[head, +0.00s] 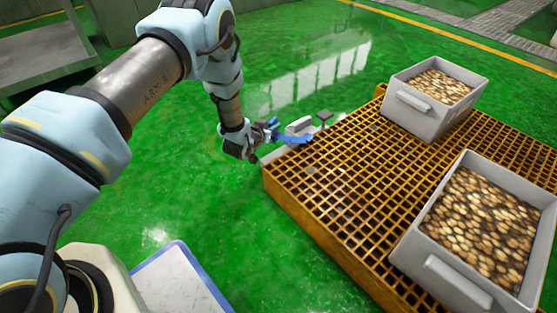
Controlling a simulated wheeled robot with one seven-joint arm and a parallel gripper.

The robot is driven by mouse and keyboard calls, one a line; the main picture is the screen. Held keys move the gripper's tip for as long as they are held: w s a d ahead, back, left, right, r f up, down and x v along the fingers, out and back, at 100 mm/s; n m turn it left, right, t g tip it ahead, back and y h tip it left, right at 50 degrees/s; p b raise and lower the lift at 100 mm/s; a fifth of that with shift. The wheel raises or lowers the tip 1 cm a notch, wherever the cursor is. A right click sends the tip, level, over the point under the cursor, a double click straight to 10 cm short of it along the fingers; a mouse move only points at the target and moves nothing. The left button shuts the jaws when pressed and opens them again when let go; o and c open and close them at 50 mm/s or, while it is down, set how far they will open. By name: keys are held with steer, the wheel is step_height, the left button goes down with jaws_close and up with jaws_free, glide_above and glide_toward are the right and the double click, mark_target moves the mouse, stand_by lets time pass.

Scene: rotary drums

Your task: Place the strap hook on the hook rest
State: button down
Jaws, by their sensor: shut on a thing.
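My gripper (267,134) is at the far left corner of the orange grating platform. It looks small and is partly hidden by its own wrist. It is shut on a blue piece, which I take to be the strap hook (293,138). This blue piece reaches right from the gripper along the platform's edge. Just behind it are a pale grey block (299,125) and a small post with a dark flat top (324,116). One of these may be the hook rest; I cannot tell which. I cannot tell whether the blue piece touches either.
The grating platform (330,180) carries two grey crates full of brown roundish pieces, a far one (412,109) and a near one (447,265). The platform's left part is bare. Green floor lies open to its left. A grey bench (40,52) stands far left.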

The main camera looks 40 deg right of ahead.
steer(key=shift+s+d+f, duration=0.15)
steer(key=shift+s+d, duration=0.4)
steer(key=shift+s+d+f, duration=0.15)
steer(key=shift+s+f, duration=0.05)
steer(key=shift+f, duration=0.05)
step_height(320, 180, down, 9)
steer(key=b, duration=0.4)
steer(key=shift+f, duration=0.15)
steer(key=shift+f+b, duration=0.1)
steer(key=shift+b, duration=0.2)
steer(key=shift+f, duration=0.15)
steer(key=c, duration=1)
jaws_free()
steer(key=shift+c, duration=0.2)
